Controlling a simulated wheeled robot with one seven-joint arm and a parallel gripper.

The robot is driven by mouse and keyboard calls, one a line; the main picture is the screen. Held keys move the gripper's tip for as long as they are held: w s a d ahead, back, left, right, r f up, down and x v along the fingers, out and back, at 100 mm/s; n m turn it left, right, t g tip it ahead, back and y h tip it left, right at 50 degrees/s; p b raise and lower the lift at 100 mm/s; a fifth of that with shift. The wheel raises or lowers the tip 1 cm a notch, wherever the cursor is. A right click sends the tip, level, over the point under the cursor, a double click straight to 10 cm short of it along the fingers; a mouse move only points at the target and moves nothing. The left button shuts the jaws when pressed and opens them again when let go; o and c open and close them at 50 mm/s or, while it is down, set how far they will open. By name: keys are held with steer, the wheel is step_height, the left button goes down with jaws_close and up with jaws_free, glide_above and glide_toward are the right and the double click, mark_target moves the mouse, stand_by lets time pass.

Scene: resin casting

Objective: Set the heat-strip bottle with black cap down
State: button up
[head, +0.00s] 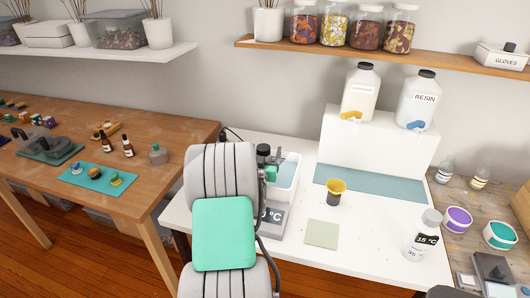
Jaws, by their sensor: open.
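My arm covers the left end of the white table. Just past its right edge, a small dark and green part, which looks like my gripper (271,172), shows beside the white tub. My gripper is open; its fingertips are mostly hidden. A dark round top (263,150) beside it may be the black cap of the heat-strip bottle; the body below is hidden, so I cannot tell whether it stands on a surface. Another bottle (423,238), with a pale grey cap and a 15 °C strip, stands upright at the table's front right.
The white tub (288,182) sits behind a grey unit with a °C display (272,216). Resin jugs (418,101) stand on a white riser (375,150). The table front between square and bottle is clear.

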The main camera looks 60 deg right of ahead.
steer(key=shift+a+f, duration=0.1)
steer(key=shift+f, duration=0.35)
steer(key=shift+r+p, duration=0.3)
steer(key=shift+p, duration=0.2)
steer(key=shift+r+p, duration=0.55)
steer(key=shift+p, duration=0.15)
steer(key=shift+s+a+f+b, duration=0.15)
steer(key=shift+a+f+b, duration=0.35)
steer(key=shift+a+b, duration=0.3)
steer(key=b+v, duration=0.3)
steer(key=v, duration=0.7)
steer(key=shift+r, duration=0.55)
steer(key=shift+s, duration=0.2)
